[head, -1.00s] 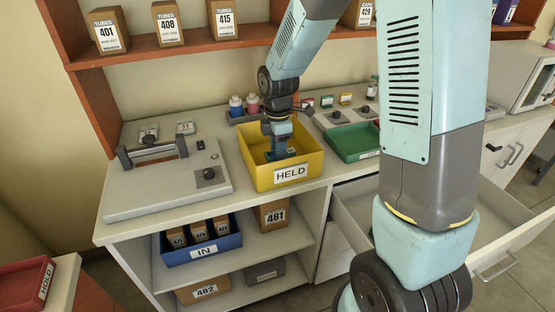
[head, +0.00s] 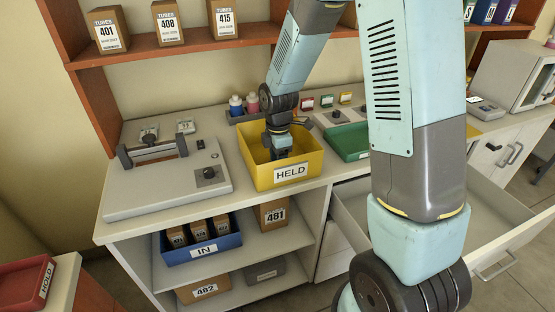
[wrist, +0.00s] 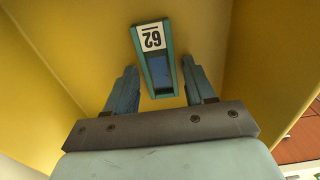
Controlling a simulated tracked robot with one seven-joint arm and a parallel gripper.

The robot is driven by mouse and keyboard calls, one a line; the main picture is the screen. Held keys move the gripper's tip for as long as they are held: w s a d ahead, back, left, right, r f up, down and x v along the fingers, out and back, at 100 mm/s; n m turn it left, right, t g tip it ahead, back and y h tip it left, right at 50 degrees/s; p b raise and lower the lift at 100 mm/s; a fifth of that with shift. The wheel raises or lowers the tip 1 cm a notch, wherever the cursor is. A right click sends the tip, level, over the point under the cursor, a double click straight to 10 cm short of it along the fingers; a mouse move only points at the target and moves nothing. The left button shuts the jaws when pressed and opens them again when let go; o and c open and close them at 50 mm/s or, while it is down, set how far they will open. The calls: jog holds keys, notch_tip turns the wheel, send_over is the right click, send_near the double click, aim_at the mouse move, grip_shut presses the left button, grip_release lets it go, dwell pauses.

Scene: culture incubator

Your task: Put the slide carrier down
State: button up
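The slide carrier (wrist: 160,72) is a teal frame with a blue middle and a white label reading 62, upside down in the wrist view. It lies in the yellow box labelled HELD (head: 257,178), apparently on its floor. My gripper (wrist: 160,64) is open, with one finger on each side of the carrier and a gap visible on both sides. In the head view my gripper (head: 280,155) reaches down inside the yellow box. The carrier is hidden there by the gripper and the box's front wall.
A grey device with a handle (head: 140,195) stands left of the box. A green tray (head: 350,142) is close on its right, and a bottle rack (head: 243,115) is behind it. A blue IN bin (head: 230,242) is on the shelf below. An open drawer (head: 345,215) juts out at the right.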

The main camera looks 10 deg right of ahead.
jog(key=shift+o, duration=0.6)
notch_tip(320, 180, up, 11)
jog(key=s+d+r+m+t, duration=0.3)
jog(key=s+d+r+m, duration=0.5)
jog(key=r, duration=0.4)
jog(key=s+d+r+m+t, duration=0.1)
jog(key=s+d+r+m, duration=0.1)
jog(key=s+m, duration=0.4)
jog(key=s+d+r+m+t, duration=0.1)
jog(key=s+d+r+m, duration=0.1)
jog(key=s+m, duration=0.4)
jog(key=shift+s+d+r+t, duration=0.3)
jog(key=shift+s+d+r, duration=0.15)
jog(key=shift+s, duration=0.65)
